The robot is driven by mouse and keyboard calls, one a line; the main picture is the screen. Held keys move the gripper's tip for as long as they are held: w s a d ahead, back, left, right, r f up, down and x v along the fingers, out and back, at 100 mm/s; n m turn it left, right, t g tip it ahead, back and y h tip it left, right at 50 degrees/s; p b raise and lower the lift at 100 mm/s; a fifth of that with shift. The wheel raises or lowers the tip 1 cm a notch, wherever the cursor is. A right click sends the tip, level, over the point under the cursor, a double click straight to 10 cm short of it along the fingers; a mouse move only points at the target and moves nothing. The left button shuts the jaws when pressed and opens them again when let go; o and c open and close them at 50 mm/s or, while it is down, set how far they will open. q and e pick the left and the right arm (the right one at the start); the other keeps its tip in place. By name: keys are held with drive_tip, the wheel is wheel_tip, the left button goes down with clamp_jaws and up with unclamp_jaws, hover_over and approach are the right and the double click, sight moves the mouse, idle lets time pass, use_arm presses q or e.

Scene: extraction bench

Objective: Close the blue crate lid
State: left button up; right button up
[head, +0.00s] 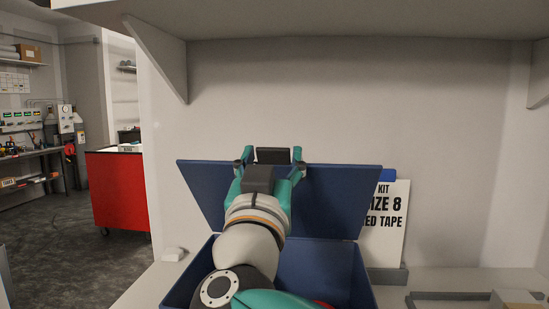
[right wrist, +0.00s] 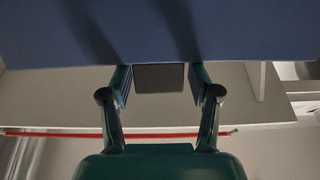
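The blue crate (head: 362,275) stands on the bench at the bottom centre of the head view. Its blue lid (head: 340,195) is raised and tilts back behind the crate. A dark tab (head: 273,156) shows at the lid's top edge. My right gripper (head: 272,158) is at that edge, its two fingers apart, one on each side of the tab, with small gaps visible. In the right wrist view the lid (right wrist: 160,30) fills the top, and the dark tab (right wrist: 160,78) sits between the open fingers. My right arm hides part of the crate and lid. My left gripper is not in view.
A white sign (head: 388,225) stands behind the crate at right. A grey tray (head: 440,297) lies on the bench at far right. A small white object (head: 174,254) lies left of the crate. A shelf (head: 330,18) overhangs above. A red cabinet (head: 115,190) stands beyond, at left.

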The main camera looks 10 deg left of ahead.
drive_tip(key=shift+o, duration=0.6)
drive_tip(key=shift+r, duration=0.1)
drive_tip(key=shift+s, duration=0.1)
drive_tip(key=shift+s, duration=0.25)
drive_tip(key=v, duration=1.1)
drive_tip(key=shift+f, duration=0.3)
drive_tip(key=shift+s, duration=0.1)
